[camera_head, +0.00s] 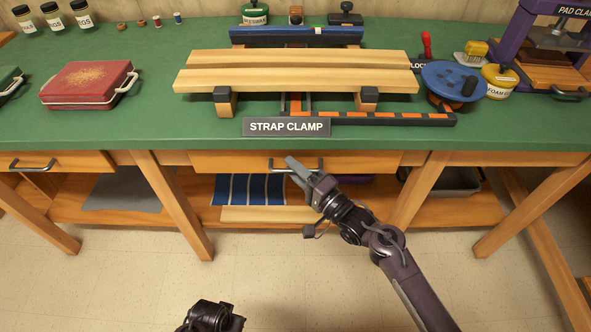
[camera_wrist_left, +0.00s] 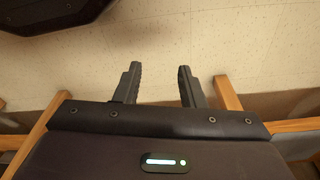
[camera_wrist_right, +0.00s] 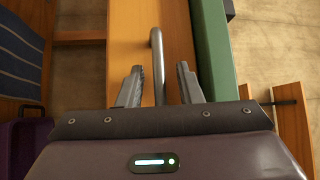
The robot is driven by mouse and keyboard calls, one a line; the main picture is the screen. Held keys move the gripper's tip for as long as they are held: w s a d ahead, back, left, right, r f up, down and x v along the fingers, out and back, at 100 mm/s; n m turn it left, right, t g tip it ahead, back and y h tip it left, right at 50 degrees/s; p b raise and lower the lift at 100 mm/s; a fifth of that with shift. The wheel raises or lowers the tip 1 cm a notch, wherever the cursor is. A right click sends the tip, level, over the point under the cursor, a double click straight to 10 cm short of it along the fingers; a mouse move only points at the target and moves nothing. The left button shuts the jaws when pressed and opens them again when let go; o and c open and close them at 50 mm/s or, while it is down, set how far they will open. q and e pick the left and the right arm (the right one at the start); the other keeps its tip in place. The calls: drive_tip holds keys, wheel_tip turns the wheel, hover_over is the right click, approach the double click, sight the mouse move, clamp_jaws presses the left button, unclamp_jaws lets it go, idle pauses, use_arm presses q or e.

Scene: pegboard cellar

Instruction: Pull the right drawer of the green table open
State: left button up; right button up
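The green table (camera_head: 150,135) spans the head view. Under its top, the wooden drawer front right of the left one (camera_head: 235,161) has a grey bar handle (camera_head: 283,164); it looks flush with the table edge. My right gripper (camera_head: 296,170) is at this handle and partly covers it. In the right wrist view the handle (camera_wrist_right: 157,60) runs between the two open fingers (camera_wrist_right: 160,85), with gaps on both sides. My left gripper's fingers (camera_wrist_left: 158,85) are open and empty over floor; its dark wrist (camera_head: 212,317) shows low in the head view.
Another drawer with a handle (camera_head: 32,166) is at the left. A strap clamp with wooden boards (camera_head: 300,60) stands on the table. A striped cloth (camera_head: 250,188) lies on the shelf below. Wooden legs (camera_head: 175,205) flank the drawer. Floor in front is clear.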

clamp_jaws()
